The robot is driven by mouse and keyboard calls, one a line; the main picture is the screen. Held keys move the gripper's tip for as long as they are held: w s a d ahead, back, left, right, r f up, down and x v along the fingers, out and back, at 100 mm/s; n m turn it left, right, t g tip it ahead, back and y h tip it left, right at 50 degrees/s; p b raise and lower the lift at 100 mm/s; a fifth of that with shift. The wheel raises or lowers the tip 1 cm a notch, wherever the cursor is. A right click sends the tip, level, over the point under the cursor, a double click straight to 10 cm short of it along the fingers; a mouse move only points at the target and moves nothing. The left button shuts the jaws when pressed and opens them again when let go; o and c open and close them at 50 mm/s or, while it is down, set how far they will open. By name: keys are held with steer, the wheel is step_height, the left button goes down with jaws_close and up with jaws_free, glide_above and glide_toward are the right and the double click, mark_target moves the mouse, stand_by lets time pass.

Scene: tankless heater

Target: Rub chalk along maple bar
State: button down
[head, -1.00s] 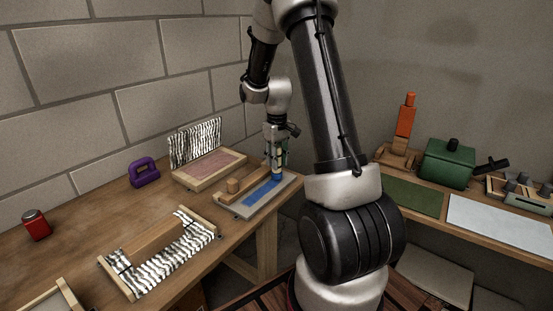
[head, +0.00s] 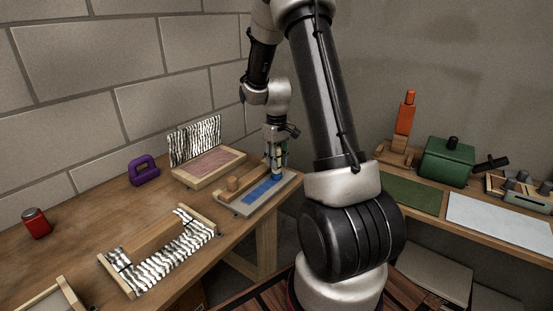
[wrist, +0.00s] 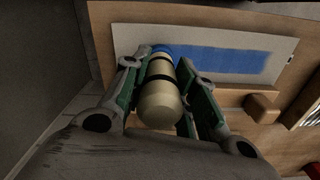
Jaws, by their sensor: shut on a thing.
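My gripper (head: 277,168) is shut on a cream cylinder with dark bands (wrist: 160,102), seen between the green-lined fingers in the wrist view; I take it for the chalk or its holder. Its far end is over the left end of a blue strip (wrist: 220,61) on a pale flat panel (wrist: 280,43). I cannot tell whether the tip touches. In the head view the blue strip (head: 262,190) lies along a low board (head: 234,208) at the bench's right end. I cannot tell which part is the maple bar. A wooden block (wrist: 262,107) sits beside the strip.
A wooden tray with a pink panel (head: 212,162) and a striped upright stand behind the board. A purple handled object (head: 143,170), a red can (head: 36,223) and a striped wooden frame (head: 190,250) are further left. A second bench (head: 430,222) is at right.

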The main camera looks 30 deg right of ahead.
steer(key=shift+f, duration=0.2)
steer(key=shift+s+a+r, duration=0.1)
steer(key=shift+s+a, duration=0.2)
steer(key=shift+a, duration=0.4)
steer(key=shift+d, duration=0.1)
steer(key=shift+w+d, duration=0.3)
steer(key=shift+d, duration=0.4)
steer(key=shift+w+d, duration=0.25)
steer(key=shift+d, duration=0.4)
steer(key=shift+a, duration=0.15)
